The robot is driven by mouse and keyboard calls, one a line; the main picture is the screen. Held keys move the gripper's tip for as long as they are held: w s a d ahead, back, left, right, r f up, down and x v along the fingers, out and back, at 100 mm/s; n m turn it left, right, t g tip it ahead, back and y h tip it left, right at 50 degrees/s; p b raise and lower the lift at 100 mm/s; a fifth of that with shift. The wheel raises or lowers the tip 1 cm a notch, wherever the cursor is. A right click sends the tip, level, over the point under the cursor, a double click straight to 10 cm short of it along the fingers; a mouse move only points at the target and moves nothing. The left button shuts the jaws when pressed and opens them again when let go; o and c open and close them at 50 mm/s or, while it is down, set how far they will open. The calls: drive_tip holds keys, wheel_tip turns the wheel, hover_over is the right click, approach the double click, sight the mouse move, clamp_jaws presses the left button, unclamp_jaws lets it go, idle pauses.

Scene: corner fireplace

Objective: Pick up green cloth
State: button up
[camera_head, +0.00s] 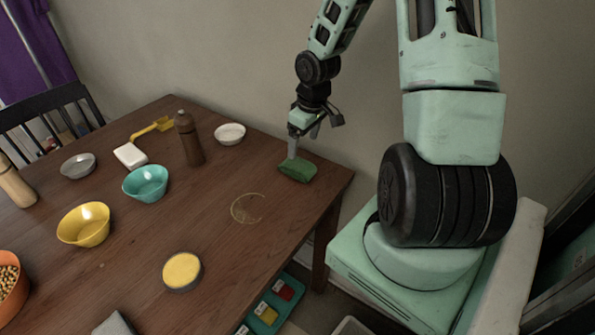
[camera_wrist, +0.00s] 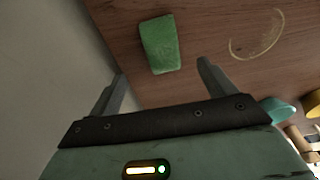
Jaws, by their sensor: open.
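The green cloth (camera_head: 298,168) is a small folded block lying near the back right corner of the wooden table. In the wrist view the green cloth (camera_wrist: 160,44) lies ahead of my fingertips, between their lines and apart from both. My gripper (camera_head: 292,152) hangs close above the cloth in the head view; whether a finger touches it there I cannot tell. The wrist view shows my gripper (camera_wrist: 161,68) with its two fingers spread and nothing between them.
The wooden table (camera_head: 222,243) has a stain ring (camera_head: 247,208) in front of the cloth. A brown bottle (camera_head: 189,138), a white bowl (camera_head: 230,133) and a teal bowl (camera_head: 146,183) stand to the left. A wall (camera_wrist: 45,70) is close behind the cloth.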

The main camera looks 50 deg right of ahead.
sight(298, 162)
drive_tip(key=f, duration=0.2)
drive_tip(key=w+f+b, duration=0.1)
drive_tip(key=f, duration=0.5)
drive_tip(key=shift+w+a+f+b, duration=0.25)
drive_tip(key=shift+w+b, duration=0.05)
drive_tip(key=shift+w, duration=0.05)
drive_tip(key=c, duration=1.1)
